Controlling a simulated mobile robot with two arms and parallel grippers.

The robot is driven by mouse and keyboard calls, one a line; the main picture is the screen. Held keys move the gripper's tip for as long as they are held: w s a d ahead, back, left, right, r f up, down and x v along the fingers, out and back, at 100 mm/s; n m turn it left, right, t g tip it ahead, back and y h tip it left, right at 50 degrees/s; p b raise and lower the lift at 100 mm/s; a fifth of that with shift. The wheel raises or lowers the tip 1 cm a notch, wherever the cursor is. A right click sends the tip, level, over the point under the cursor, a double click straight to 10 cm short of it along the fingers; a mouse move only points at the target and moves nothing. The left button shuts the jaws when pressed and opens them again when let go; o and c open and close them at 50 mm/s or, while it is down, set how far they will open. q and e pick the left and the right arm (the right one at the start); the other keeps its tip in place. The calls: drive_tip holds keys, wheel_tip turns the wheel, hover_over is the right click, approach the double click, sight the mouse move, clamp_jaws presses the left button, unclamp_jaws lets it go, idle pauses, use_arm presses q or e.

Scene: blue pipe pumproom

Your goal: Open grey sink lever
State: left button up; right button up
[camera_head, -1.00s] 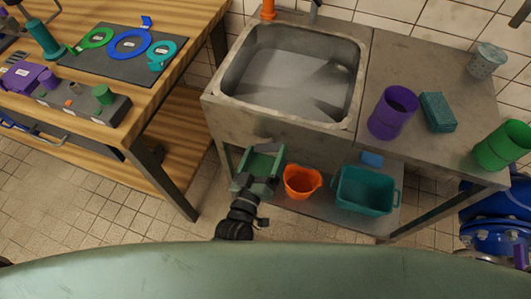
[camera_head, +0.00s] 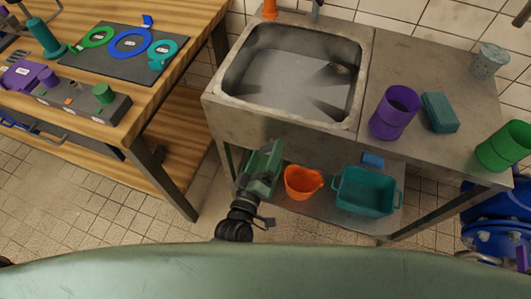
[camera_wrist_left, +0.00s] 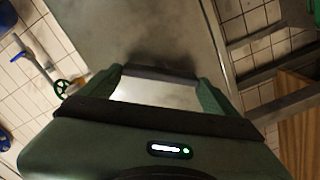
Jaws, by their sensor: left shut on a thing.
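My left gripper (camera_head: 268,150) is in front of the sink cabinet's front face, below the basin rim and left of the orange bucket. In the left wrist view its fingers (camera_wrist_left: 160,76) are apart, with a dark bar across between their tips and a pale surface showing behind. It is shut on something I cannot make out. The steel sink (camera_head: 290,85) stands behind the gripper. A grey upright piece (camera_head: 316,12), cut by the top edge, stands at the sink's back; I cannot tell if it is the lever. My right gripper is not in view.
An orange bucket (camera_head: 303,182) and a teal tub (camera_head: 365,192) stand on the lower shelf. A purple cup (camera_head: 395,112), teal sponge (camera_head: 439,112) and green cup (camera_head: 505,146) are on the counter. A wooden bench (camera_head: 180,80) stands left. Tiled floor between is free.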

use_arm(q)
drive_tip(key=o, duration=1.1)
drive_tip(key=shift+s, duration=0.1)
drive_tip(key=v, duration=0.7)
drive_tip(key=shift+s+a+b, duration=0.15)
drive_tip(key=shift+s+b, duration=0.1)
drive_tip(key=shift+b, duration=0.05)
